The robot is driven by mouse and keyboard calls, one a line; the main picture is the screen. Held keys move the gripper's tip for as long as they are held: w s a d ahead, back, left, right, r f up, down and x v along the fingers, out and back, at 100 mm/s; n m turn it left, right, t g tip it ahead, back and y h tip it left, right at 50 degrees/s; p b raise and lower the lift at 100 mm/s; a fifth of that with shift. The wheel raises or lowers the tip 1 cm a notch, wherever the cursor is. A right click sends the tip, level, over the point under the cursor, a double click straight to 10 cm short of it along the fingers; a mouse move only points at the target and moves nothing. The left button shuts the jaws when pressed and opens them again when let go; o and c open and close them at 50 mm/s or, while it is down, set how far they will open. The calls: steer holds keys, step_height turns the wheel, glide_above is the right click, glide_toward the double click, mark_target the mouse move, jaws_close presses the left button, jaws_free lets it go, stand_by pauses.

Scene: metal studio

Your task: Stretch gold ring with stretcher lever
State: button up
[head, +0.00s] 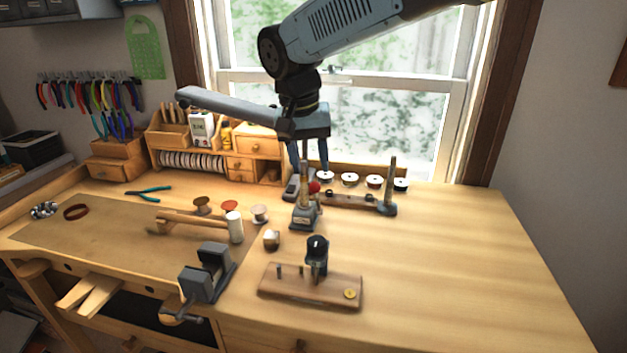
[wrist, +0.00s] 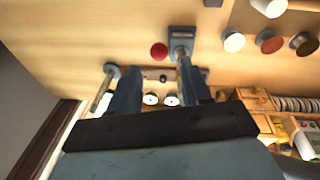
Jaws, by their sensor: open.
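The stretcher (head: 305,218) stands mid-bench: a grey base, an upright post and a red ball knob (head: 314,187) on its lever. In the wrist view its base (wrist: 182,34) and red knob (wrist: 159,51) show beyond the fingers. My gripper (head: 308,172) is open and points down above and behind the stretcher in the head view; the wrist view shows its blue fingers (wrist: 158,75) apart. Nothing is visibly held. I cannot make out the gold ring clearly; the post's top is partly hidden by the gripper.
A dark bar with a tall grey post (head: 392,185) lies right of the stretcher. A wooden board (head: 310,288) with a black-topped post and a small yellow disc is in front. A grey vise (head: 207,272) sits front left. The right bench is clear.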

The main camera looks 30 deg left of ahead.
steer(key=shift+s+a+r, duration=0.1)
steer(key=shift+s+r, duration=0.15)
steer(key=shift+r, duration=1.1)
steer(key=shift+s+a+r, duration=0.1)
steer(key=shift+s+r, duration=0.1)
steer(key=shift+r, duration=1.1)
steer(key=shift+c, duration=0.3)
steer(key=shift+c, duration=0.7)
steer(key=shift+n+h, duration=0.6)
steer(key=shift+h, duration=0.3)
steer(key=w+a+r, duration=0.2)
steer(key=a, duration=0.1)
steer(key=w+a+r, duration=0.1)
steer(key=a+r, duration=0.1)
steer(key=shift+a, duration=0.15)
jaws_close()
steer(key=s+d+x, duration=0.1)
steer(key=s+x, duration=0.1)
steer(key=x, duration=1)
steer(key=shift+s+d+f, duration=0.25)
steer(key=shift+s+d, duration=0.05)
steer(key=shift+d, duration=0.1)
